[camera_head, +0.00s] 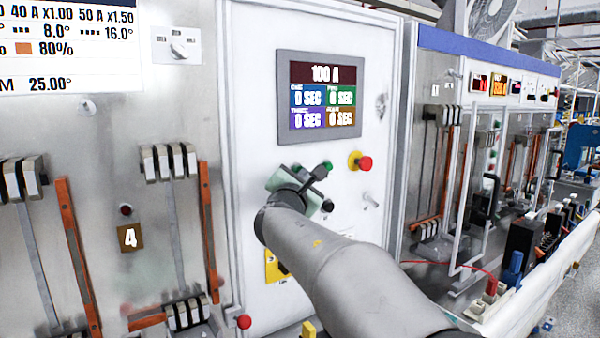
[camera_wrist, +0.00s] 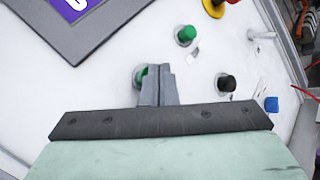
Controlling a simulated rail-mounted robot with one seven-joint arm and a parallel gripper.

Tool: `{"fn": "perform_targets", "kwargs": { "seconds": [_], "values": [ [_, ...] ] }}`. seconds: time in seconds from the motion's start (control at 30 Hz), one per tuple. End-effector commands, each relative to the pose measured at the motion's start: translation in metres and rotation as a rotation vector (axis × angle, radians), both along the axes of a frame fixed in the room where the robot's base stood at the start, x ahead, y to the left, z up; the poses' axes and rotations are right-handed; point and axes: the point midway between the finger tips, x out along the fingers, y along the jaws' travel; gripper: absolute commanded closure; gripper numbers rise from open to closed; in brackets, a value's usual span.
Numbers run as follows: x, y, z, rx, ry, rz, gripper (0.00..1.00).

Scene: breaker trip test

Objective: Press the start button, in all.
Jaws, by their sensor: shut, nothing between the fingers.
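The white panel carries two green buttons, and I cannot read which is labelled start. One green button (camera_wrist: 186,34) stands clear in the wrist view, right of and above my fingers; it also shows in the head view (camera_head: 327,165). The other green button (camera_wrist: 140,75), with a silver ring, is partly hidden behind my fingertips. My gripper (camera_wrist: 158,84) is shut and empty, its tips over or just in front of this button; I cannot tell whether they touch. In the head view my gripper (camera_head: 308,180) is at the panel below the display.
A black button (camera_wrist: 225,83) is right of my fingers. A red button on a yellow base (camera_head: 362,162) and a silver switch (camera_head: 370,200) sit farther right. The display (camera_head: 320,95) above reads 100 A and 0 SEC. Breaker bays flank the panel.

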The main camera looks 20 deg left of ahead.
Motion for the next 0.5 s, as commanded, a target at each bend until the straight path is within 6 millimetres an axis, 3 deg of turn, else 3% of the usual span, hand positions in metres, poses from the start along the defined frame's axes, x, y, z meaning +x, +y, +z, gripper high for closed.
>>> {"fn": "perform_targets", "kwargs": {
  "seconds": [0.5],
  "values": [
    [0.0038,0.0055,-0.0006,-0.001,0.001,0.000,1.00]
  ]
}}
